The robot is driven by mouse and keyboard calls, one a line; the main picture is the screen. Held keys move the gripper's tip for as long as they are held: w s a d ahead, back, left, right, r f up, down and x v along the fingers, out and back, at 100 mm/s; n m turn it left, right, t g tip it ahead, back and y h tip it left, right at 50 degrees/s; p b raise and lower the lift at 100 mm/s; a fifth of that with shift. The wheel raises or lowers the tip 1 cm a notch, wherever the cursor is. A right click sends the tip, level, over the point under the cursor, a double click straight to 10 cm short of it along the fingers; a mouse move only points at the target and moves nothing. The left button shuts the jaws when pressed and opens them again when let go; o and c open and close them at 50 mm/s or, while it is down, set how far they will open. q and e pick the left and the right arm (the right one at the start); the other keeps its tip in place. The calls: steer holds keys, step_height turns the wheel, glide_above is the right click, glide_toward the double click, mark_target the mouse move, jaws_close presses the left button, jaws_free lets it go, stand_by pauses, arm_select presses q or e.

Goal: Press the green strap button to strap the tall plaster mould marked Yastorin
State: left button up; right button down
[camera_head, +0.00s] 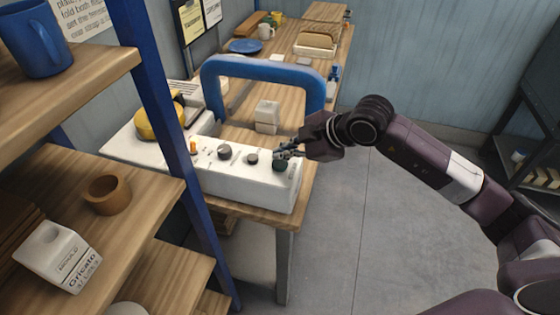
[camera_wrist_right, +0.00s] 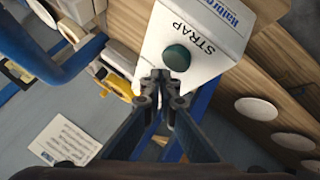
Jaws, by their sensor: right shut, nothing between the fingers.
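The green strap button (camera_head: 280,164) sits at the right end of the white machine's front panel (camera_head: 250,187). In the right wrist view the dark green button (camera_wrist_right: 177,58) stands out beside the word STRAP. My right gripper (camera_head: 285,153) is shut and empty, with its fingertips at the button. In the wrist view its closed tips (camera_wrist_right: 161,76) lie just beside the button's edge; I cannot tell whether they touch it. A white block-like mould (camera_head: 267,117) stands under the blue arch (camera_head: 262,68); no name on it is readable. My left gripper is out of view.
Knobs (camera_head: 224,152) and an orange switch (camera_head: 193,147) line the panel. A shelf post (camera_head: 165,120) and shelves stand at left, with a mould marked Gricato (camera_head: 62,257), a brown cup (camera_head: 107,194) and a blue mug (camera_head: 36,40). The floor at right is clear.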

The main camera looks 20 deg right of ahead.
mark_target(282, 164)
steer(key=shift+r+p, duration=1.65)
steer(key=shift+r, duration=0.9)
